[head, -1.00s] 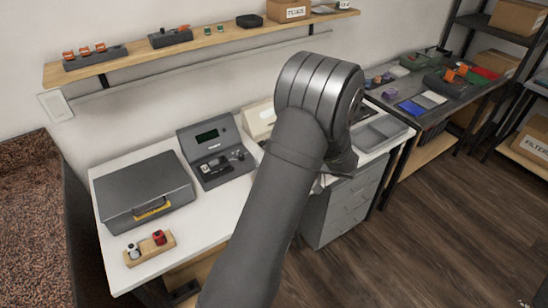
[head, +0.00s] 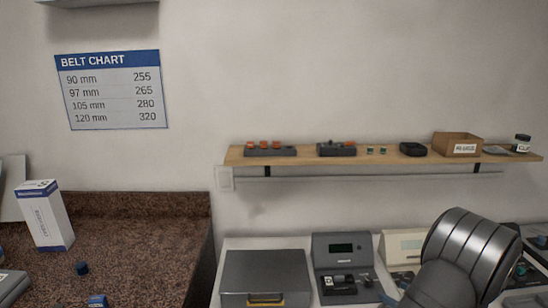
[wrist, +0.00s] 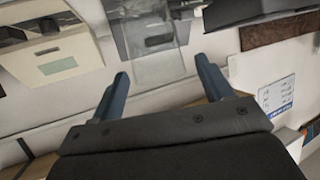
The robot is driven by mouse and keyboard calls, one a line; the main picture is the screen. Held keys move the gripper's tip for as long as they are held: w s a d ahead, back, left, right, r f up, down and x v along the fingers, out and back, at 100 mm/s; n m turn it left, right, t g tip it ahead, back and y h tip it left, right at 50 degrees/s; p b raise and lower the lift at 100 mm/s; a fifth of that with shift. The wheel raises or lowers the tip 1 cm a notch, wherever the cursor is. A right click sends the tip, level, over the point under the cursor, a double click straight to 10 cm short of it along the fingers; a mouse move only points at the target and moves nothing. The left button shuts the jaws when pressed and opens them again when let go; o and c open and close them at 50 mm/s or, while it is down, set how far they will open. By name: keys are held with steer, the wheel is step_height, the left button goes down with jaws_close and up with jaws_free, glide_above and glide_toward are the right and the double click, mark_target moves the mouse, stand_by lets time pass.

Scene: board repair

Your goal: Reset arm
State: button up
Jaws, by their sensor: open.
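My arm (head: 462,262) shows at the lower right of the head view, its grey rounded joint in front of the bench. My gripper (wrist: 160,82) shows in the wrist view with its two blue-grey fingers spread wide apart. A clear, glassy rectangular piece (wrist: 160,55) appears beyond and between the fingertips; I cannot tell whether it touches them. In the head view the gripper's fingers are mostly hidden behind the arm and the frame edge.
A dark case (head: 265,272) and a grey tester with a display (head: 342,262) stand on the white bench. A cream device (head: 402,246) is beside them. A wooden shelf (head: 385,157) with small parts runs above. A belt chart (head: 112,90) hangs on the wall; a white box (head: 45,215) stands on the granite counter.

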mark_target(387, 289)
steer(key=x, duration=0.3)
steer(key=shift+w+a+f, duration=0.15)
steer(key=shift+w+a, duration=0.05)
step_height(387, 289, up, 2)
steer(key=shift+s+d+r, duration=0.1)
steer(key=shift+r, duration=0.85)
